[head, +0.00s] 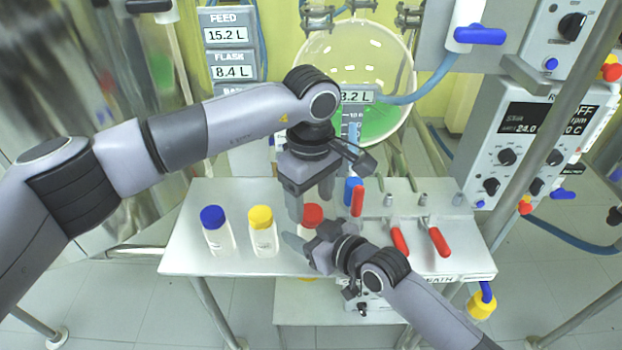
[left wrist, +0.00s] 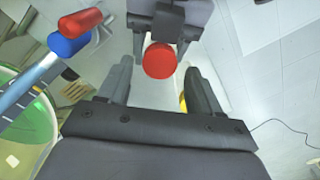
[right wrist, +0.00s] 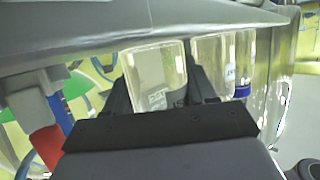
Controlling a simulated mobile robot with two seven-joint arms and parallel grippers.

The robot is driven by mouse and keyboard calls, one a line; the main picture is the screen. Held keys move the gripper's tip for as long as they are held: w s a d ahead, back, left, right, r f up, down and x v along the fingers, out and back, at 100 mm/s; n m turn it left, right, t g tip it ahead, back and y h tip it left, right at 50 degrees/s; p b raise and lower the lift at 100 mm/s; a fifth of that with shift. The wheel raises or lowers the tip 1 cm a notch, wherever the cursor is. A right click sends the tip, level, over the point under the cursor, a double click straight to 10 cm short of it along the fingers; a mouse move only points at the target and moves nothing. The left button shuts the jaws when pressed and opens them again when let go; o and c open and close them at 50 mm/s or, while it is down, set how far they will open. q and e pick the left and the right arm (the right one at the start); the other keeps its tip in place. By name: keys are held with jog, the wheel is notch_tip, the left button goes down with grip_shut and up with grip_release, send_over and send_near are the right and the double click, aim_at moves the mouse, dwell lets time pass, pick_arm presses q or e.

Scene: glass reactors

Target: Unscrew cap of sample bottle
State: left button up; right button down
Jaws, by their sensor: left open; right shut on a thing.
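The sample bottle with a red cap (head: 312,214) stands on the white table, mostly hidden behind my right gripper. My right gripper (head: 303,247) is shut on the bottle's clear body (right wrist: 155,78), which sits between its fingers in the right wrist view. My left gripper (head: 310,200) points down above the red cap. In the left wrist view the red cap (left wrist: 160,60) lies ahead, between the two open fingers of my left gripper (left wrist: 160,75) and not visibly touched by them.
A yellow-capped bottle (head: 262,230) and a blue-capped bottle (head: 215,230) stand to the left on the table (head: 190,255). Red-handled valves (head: 438,242) are on the right of the table. A round glass flask (head: 340,60) with green liquid is behind.

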pick_arm(q)
jog(key=shift+f, duration=1.05)
jog(key=c, duration=1.1)
jog(key=shift+n, duration=1.7)
jog(key=o, duration=1.2)
jog(key=shift+r, duration=0.1)
